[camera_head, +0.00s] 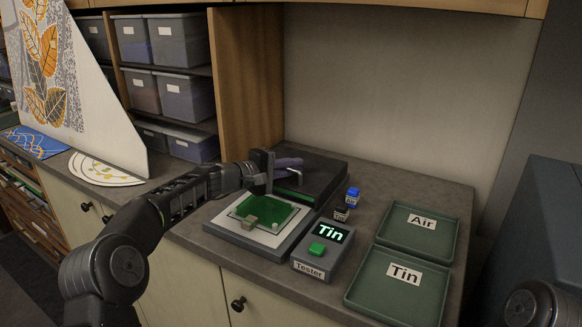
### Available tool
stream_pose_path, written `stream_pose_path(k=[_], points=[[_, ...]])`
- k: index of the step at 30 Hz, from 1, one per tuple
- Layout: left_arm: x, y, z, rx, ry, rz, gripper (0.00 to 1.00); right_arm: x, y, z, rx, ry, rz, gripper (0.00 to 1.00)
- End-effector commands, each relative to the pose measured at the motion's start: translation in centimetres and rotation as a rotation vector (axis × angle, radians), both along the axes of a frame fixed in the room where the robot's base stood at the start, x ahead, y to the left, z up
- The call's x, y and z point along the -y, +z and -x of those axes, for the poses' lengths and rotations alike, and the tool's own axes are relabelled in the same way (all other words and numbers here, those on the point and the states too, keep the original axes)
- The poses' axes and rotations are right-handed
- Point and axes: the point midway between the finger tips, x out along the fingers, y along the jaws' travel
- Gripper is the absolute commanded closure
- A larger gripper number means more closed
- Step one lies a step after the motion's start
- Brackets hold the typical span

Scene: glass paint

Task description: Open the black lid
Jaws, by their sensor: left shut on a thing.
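The black lid (325,172) is a wide, dark, flat piece at the back of the counter, with a green strip showing along its front edge. A purple-grey bar, which looks like a handle (290,163), shows at its left side. My left gripper (266,170) is at this bar and shut on it. Its fingers partly hide the contact. I cannot tell how far the lid is raised. My right gripper is out of view.
A grey frame with a green panel (270,212) lies in front. The tester (322,249) reads "Tin". Two small jars, blue-topped (352,196) and black-topped (341,213), stand behind it. Green trays labelled Air (421,222) and Tin (403,275) fill the right side.

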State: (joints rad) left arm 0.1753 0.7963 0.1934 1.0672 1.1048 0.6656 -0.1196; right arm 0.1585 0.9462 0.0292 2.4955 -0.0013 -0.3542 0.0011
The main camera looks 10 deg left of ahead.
Motion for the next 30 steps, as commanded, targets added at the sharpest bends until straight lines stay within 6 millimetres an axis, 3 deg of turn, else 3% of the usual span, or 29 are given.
stream_pose_path(k=[1,2,5,17,30], points=[[0.0,-0.1,0.0,-0.002,-0.001,0.0,1.0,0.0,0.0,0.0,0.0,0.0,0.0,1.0],[0.0,-0.1,0.0,-0.002,-0.001,0.0,0.88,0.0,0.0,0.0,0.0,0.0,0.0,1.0],[0.0,-0.1,0.0,-0.001,-0.001,-0.001,0.8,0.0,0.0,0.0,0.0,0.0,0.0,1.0],[-0.7,0.0,0.6,0.0,0.001,0.0,0.8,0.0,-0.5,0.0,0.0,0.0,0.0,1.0],[-5.1,1.1,5.0,0.0,0.002,-0.002,0.8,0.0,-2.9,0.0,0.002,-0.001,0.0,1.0]])
